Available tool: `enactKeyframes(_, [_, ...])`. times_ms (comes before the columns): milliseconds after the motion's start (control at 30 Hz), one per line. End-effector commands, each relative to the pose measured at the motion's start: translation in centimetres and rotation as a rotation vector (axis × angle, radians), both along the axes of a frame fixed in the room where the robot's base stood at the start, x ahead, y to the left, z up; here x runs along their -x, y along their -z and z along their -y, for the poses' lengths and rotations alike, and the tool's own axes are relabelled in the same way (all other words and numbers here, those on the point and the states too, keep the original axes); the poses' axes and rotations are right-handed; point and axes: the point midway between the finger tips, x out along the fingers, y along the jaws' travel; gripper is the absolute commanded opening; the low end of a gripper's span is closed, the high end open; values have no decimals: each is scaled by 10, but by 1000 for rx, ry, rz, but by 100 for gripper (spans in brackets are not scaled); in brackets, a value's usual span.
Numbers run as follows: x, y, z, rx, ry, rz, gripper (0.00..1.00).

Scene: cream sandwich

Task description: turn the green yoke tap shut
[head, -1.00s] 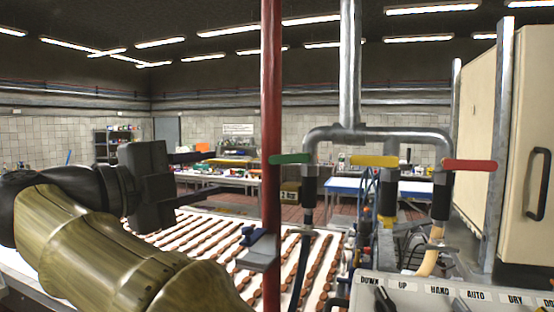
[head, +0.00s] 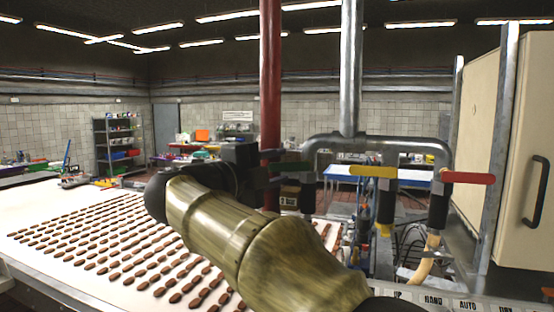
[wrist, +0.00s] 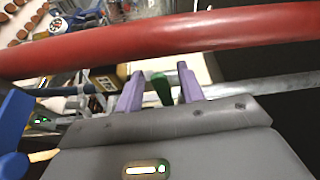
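The green yoke tap (head: 293,169) is the left one of three lever taps on the grey pipe yoke. Its lever lies level and points left. My gripper (head: 272,170) has reached the lever's left end from the left, with my arm crossing the foreground. In the wrist view the green lever (wrist: 161,88) stands between the two purple fingers of my gripper (wrist: 161,87). The fingers are apart, with a narrow gap seen on each side of the lever. My arm and gripper hide part of the lever's surroundings in the head view.
A red upright pipe (head: 270,80) stands close by my gripper and crosses the wrist view (wrist: 160,40). The yellow tap (head: 373,171) and red tap (head: 467,178) are to the right. A conveyor with rows of brown pieces (head: 100,240) lies left. A cream cabinet (head: 520,100) bounds the right.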

Motion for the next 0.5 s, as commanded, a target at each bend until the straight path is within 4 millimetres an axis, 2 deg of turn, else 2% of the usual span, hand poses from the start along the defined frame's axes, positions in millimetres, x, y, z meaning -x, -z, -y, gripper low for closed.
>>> enactKeyframes(367, [-5,0,5,1,-1,-1,38])
enactKeyframes(500, [-5,0,5,1,-1,-1,11])
